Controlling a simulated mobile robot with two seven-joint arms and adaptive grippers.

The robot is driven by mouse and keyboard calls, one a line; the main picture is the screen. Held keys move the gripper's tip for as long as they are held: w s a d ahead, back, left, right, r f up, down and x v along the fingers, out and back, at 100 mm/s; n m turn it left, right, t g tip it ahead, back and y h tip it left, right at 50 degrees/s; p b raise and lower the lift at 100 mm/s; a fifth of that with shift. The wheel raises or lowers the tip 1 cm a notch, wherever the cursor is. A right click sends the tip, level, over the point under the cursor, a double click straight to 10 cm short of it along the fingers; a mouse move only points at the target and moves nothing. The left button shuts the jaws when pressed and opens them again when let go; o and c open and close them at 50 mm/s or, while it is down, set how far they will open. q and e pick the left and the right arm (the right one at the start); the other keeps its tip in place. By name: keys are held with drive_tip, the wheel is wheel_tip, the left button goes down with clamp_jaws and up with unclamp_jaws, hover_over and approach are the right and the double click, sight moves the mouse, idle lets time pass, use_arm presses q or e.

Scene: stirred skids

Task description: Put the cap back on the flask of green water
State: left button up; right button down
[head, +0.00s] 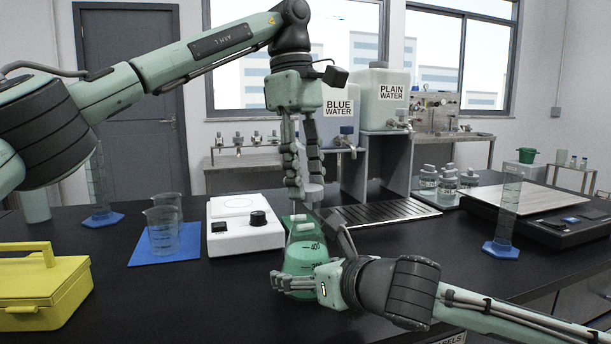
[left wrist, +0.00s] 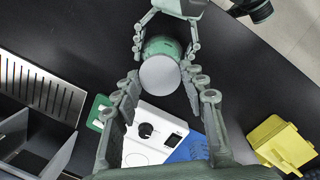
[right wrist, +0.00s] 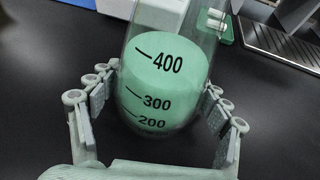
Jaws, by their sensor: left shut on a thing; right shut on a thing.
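The flask of green water (head: 303,256) stands upright on the black bench, with marks such as 400 on its glass. My right gripper (head: 296,284) is shut around the flask's body; in the right wrist view its fingers flank the flask (right wrist: 160,85). My left gripper (head: 304,188) is above the flask, pointing down, shut on the pale grey cap (head: 314,190). In the left wrist view the cap (left wrist: 160,75) is a round disc between the fingertips. It hides the flask's mouth there, and I cannot tell whether the two touch.
A white stirrer (head: 240,226) stands close to the left, beside a blue mat (head: 180,247) with beakers. A yellow box (head: 40,283) is at the front left. The drip tray (head: 375,211) lies behind. A cylinder (head: 507,215) stands to the right.

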use_arm(q)
drive_tip(key=m, duration=0.4)
drive_tip(key=shift+d+m+y, duration=0.1)
drive_tip(key=shift+m+y, duration=0.2)
drive_tip(key=m, duration=0.4)
drive_tip(key=shift+g+y, duration=0.3)
drive_tip(key=m, duration=0.4)
drive_tip(key=shift+m+y, duration=0.3)
drive_tip(key=m, duration=0.3)
drive_tip(key=shift+d+m+y, duration=0.1)
drive_tip(key=shift+m+y, duration=0.2)
drive_tip(key=shift+m, duration=0.1)
drive_tip(key=o, duration=0.8)
drive_tip(key=shift+c, duration=0.2)
drive_tip(key=shift+c, duration=0.5)
